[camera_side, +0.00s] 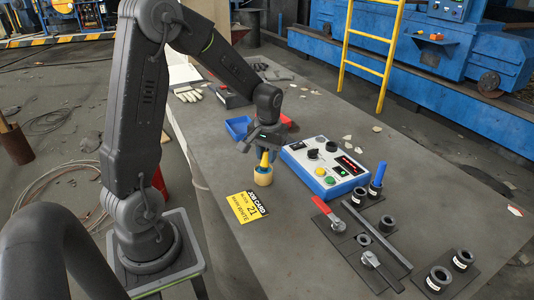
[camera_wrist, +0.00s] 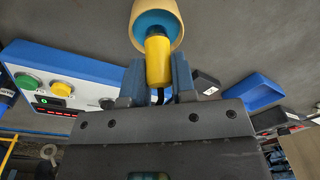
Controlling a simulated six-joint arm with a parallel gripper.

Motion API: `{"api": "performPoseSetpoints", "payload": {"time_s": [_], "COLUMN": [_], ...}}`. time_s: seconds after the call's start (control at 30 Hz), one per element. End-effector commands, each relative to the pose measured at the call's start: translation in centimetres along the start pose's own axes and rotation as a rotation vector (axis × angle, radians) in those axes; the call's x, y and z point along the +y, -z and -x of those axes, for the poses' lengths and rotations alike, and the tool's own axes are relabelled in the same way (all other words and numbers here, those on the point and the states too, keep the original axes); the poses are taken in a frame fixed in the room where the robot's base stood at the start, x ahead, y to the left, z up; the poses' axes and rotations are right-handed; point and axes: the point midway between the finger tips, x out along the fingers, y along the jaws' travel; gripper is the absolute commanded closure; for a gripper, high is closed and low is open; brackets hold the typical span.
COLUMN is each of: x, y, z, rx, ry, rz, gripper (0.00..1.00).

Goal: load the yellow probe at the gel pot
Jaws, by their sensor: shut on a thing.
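My gripper (camera_side: 266,148) is shut on the yellow probe (camera_side: 264,160) and points down over the table. The gel pot (camera_side: 263,177) is a small tan cup standing upright directly below. The probe's lower end is at the pot's mouth; how deep it reaches is hard to tell. In the wrist view the probe (camera_wrist: 158,62) sits between the two blue-grey fingers (camera_wrist: 157,75). Its end overlaps the blue gel inside the tan pot (camera_wrist: 172,12).
A control box (camera_side: 325,168) with knobs and buttons stands close to the right of the pot. A blue tray (camera_side: 237,128) lies behind left. A yellow job card (camera_side: 246,206) lies in front.

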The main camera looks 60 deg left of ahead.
Motion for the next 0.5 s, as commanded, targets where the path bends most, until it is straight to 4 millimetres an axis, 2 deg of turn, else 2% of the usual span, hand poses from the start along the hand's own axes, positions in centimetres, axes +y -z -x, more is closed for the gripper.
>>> {"api": "performPoseSetpoints", "payload": {"time_s": [0.17, 0.5], "x": [-0.1, -0.2], "y": [-0.1, 0.1], "z": [0.3, 3.0], "rx": [-0.004, 0.0], "ry": [0.001, 0.001], "rz": [-0.001, -0.001], "gripper": [0.99, 0.99]}}
